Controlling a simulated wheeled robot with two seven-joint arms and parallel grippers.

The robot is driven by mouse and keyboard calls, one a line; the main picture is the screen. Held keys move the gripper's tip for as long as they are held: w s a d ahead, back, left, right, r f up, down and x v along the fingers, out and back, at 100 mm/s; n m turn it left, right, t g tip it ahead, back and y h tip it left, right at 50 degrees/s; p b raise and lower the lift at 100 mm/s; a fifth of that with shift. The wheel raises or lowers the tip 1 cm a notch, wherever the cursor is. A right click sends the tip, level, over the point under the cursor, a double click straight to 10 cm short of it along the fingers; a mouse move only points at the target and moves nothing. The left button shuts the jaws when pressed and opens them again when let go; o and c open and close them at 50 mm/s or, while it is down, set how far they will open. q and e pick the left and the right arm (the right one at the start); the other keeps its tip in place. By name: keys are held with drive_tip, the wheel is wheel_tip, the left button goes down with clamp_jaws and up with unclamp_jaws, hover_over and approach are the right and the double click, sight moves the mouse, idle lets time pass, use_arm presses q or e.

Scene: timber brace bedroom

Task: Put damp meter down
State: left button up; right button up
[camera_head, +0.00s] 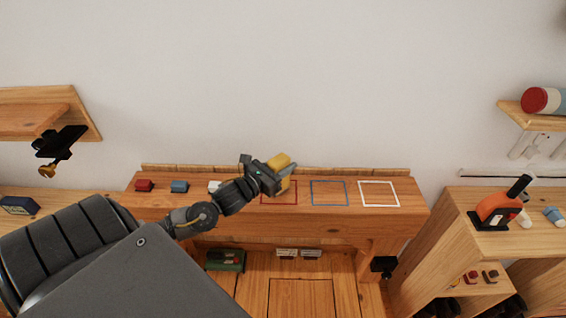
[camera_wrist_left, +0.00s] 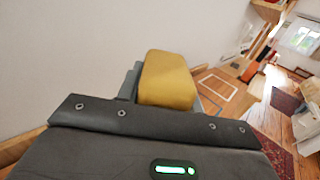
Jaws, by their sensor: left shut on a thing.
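A yellow block-like thing, which I take to be the damp meter (camera_head: 279,161), is held in my left gripper (camera_head: 284,176). The gripper is shut on it, above the wooden bench (camera_head: 330,222) near the red outlined square (camera_head: 279,199). In the left wrist view the yellow damp meter (camera_wrist_left: 167,80) stands up between the grey fingers, its lower part hidden by the gripper body. A blue outlined square (camera_head: 329,206) and a white outlined square (camera_head: 379,206) lie bare to the right. My right gripper is not in view.
A low ledge (camera_head: 365,172) runs along the back by the wall. An orange-black tool (camera_head: 500,208) stands on the right cabinet.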

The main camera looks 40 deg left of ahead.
use_arm(q)
drive_tip(key=shift+f, duration=0.2)
drive_tip(key=shift+f, duration=0.1)
drive_tip(key=shift+f, duration=0.15)
drive_tip(key=o, duration=1.1)
drive_tip(key=shift+c, duration=0.2)
